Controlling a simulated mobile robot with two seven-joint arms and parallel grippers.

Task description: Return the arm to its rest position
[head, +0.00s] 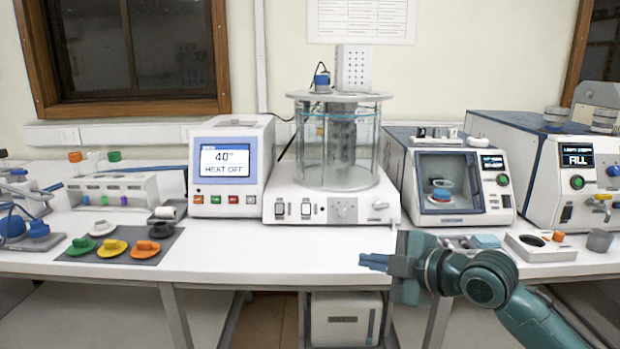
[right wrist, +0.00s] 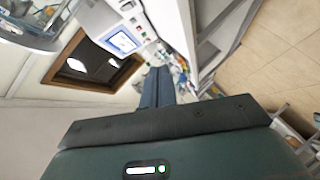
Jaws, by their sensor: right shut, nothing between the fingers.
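My right arm comes in from the lower right of the head view. Its gripper (head: 374,262) is shut and empty, pointing left, just in front of the white bench's front edge. In the right wrist view the two fingers (right wrist: 157,86) lie together with nothing between them. That view is turned on its side, with the bench and the window beyond the fingers. My left gripper is not in view.
The white bench (head: 250,252) carries a heater unit (head: 226,203) reading "40° HEAT OFF", a glass bath (head: 340,150), a windowed unit (head: 442,187) and a unit reading FILL (head: 577,160). Coloured caps lie on a grey mat (head: 85,257). A white box (head: 345,320) stands below.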

